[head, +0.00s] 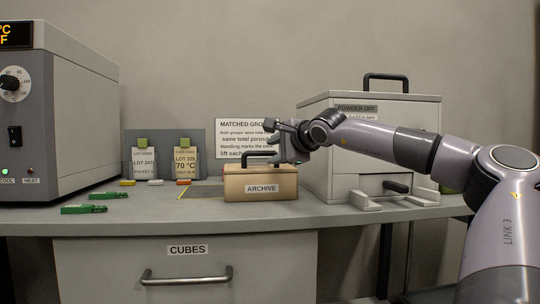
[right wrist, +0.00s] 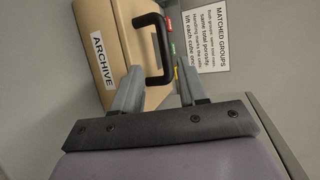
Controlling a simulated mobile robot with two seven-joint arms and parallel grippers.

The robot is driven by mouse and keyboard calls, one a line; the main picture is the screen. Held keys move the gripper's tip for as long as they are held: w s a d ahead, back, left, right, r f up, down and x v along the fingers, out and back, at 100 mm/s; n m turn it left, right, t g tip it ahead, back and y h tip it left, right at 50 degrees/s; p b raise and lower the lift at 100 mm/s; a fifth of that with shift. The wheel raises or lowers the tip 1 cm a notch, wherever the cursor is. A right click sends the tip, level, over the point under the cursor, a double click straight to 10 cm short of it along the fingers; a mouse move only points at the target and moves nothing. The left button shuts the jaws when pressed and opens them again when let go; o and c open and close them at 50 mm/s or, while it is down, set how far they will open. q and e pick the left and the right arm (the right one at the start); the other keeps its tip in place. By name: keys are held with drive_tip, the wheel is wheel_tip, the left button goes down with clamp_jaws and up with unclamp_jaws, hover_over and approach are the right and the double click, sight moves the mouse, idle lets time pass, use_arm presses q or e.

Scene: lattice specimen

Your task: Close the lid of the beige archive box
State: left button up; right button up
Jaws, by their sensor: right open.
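The beige archive box (head: 235,187) sits on the grey bench in the head view, with an ARCHIVE label on its front. Its lid appears to lie flat on top, and I see no clear gap. A black handle (head: 258,155) stands on the lid. My right gripper (head: 283,158) is open, pointing down over the right part of the lid. In the right wrist view, the box (right wrist: 112,18) is at upper left, and the near end of the handle (right wrist: 166,45) shows between the open fingers (right wrist: 158,76). Whether they touch it I cannot tell. My left gripper is not in view.
A grey POWDER OFF cabinet (head: 320,120) stands close right of the box, behind my right arm. A notice (head: 235,130) is on the wall behind. Lot cards (head: 144,163), green clips (head: 84,209) and a heater unit (head: 85,100) are left.

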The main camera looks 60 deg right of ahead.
drive_tip(key=shift+v, duration=1.15)
